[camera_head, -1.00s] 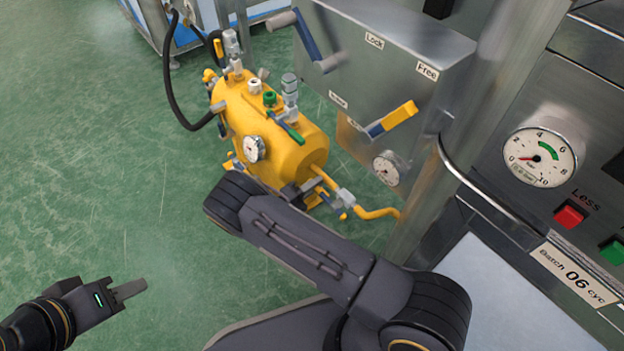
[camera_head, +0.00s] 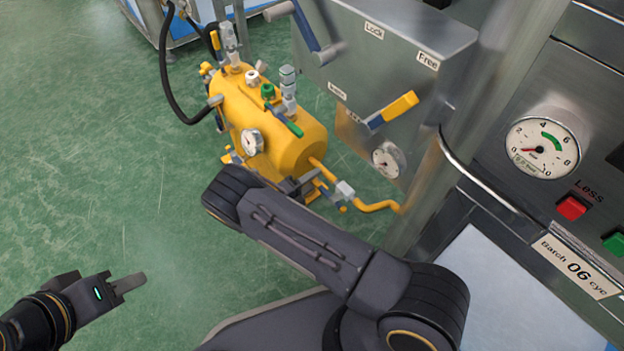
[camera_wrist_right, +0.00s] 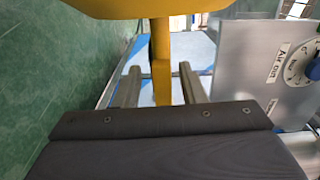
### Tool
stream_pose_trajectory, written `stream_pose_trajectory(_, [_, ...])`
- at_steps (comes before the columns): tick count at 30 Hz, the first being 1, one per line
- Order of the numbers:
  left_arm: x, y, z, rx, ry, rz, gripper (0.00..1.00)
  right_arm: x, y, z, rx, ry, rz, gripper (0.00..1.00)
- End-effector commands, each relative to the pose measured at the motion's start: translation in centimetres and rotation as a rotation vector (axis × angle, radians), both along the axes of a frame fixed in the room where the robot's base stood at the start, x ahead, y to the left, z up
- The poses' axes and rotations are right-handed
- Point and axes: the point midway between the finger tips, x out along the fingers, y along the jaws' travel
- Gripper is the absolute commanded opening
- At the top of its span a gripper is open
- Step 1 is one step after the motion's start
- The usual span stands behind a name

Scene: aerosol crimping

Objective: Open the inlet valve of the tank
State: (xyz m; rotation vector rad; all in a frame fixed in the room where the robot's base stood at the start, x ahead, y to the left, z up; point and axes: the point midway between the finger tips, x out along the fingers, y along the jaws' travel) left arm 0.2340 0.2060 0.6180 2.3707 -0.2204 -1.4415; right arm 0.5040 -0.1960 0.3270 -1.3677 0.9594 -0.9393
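The yellow tank (camera_head: 290,140) stands on the floor left of the steel cabinet. A green-handled valve (camera_head: 287,124) and a gauge (camera_head: 252,141) are on it. A yellow pipe with a grey fitting (camera_head: 345,190) leaves its near end. I cannot tell which valve is the inlet. In the right wrist view, my right gripper (camera_wrist_right: 159,70) is open, its fingers apart on either side of a narrow yellow bar (camera_wrist_right: 161,45) below a broad yellow surface; contact is unclear. My forearm hides this gripper in the head view. My left gripper (camera_head: 128,284) is over bare floor, seen edge-on, its opening unclear.
The steel cabinet (camera_head: 400,60) carries a yellow-and-blue lever (camera_head: 392,110) and a blue crank lever (camera_head: 305,28). A black hose (camera_head: 168,80) rises behind the tank. A panel with a gauge (camera_head: 543,142) and red button (camera_head: 571,207) is at right. Floor at left is clear.

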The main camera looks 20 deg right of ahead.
Motion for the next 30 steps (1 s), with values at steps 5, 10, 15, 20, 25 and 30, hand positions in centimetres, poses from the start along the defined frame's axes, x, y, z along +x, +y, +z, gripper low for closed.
stream_pose_trajectory(5, [0.0,0.0,0.0,0.000,0.000,0.000,0.36,0.0,0.0,0.1,-0.001,-0.001,-0.001,0.37])
stream_pose_trajectory(10, [0.0,0.0,0.6,0.000,0.000,0.000,0.36,-0.6,1.7,0.2,-0.001,-0.003,0.001,0.37])
stream_pose_trajectory(15, [0.0,0.0,1.2,0.000,0.000,0.000,0.36,-1.6,4.6,0.2,0.000,-0.001,0.002,0.37])
stream_pose_trajectory(20, [0.0,0.0,1.5,0.000,0.000,0.000,0.36,-2.3,6.6,0.1,0.001,-0.002,0.001,0.37])
stream_pose_trajectory(25, [0.0,0.0,1.6,0.000,0.000,0.000,0.36,-2.7,7.4,0.0,-0.001,0.000,0.001,0.37])
stream_pose_trajectory(30, [0.0,0.0,1.6,0.000,0.000,0.000,0.36,-2.7,7.4,0.0,-0.001,0.000,0.000,0.37])
